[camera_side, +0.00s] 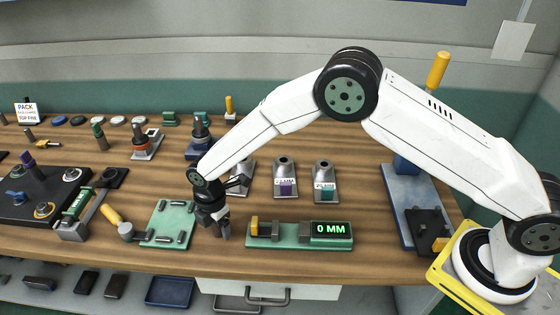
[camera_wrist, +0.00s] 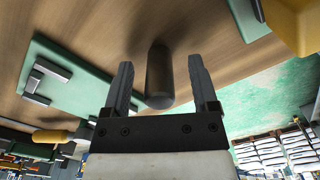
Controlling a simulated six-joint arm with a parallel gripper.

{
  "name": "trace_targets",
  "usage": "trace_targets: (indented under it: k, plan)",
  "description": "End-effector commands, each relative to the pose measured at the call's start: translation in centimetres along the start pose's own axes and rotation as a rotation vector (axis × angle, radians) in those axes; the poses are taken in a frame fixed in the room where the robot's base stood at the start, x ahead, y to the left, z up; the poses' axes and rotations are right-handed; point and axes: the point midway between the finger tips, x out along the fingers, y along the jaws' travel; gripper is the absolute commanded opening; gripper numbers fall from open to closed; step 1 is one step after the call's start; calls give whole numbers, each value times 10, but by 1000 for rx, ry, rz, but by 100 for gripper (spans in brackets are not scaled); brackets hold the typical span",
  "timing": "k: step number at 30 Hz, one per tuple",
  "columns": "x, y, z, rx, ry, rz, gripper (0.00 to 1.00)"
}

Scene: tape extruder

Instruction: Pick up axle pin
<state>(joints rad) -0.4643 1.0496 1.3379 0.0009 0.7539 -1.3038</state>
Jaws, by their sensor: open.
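The axle pin appears to be the dark grey rounded cylinder (camera_wrist: 160,80) in the wrist view, in the gap between my two fingers. It shows against the brown wooden table. My gripper (camera_wrist: 158,66) is open, with a finger on each side of the cylinder and a visible gap on both sides. In the side view my gripper (camera_side: 220,229) is low over the table, between the green plate and the gauge. There I cannot tell the pin apart from my dark fingers.
A green plate (camera_side: 158,222) with small grey parts lies left of my gripper. A green gauge (camera_side: 331,229) reading 0 MM, with a yellow knob (camera_side: 255,226), lies close on the right. A yellow-handled tool (camera_side: 111,214) is farther left. Labelled grey blocks (camera_side: 286,176) stand behind.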

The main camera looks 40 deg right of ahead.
Motion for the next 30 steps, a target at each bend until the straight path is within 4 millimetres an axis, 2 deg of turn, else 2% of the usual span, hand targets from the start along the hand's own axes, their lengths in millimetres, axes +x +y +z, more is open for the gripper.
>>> trace_targets:
  k: [14, 15, 22, 30]
  plan:
    - [1, 0, 0, 0, 0, 0, 76]
    - [1, 0, 0, 0, 0, 0, 73]
    - [1, 0, 0, 0, 0, 0, 0]
    - [0, 0, 0, 0, 0, 0, 0]
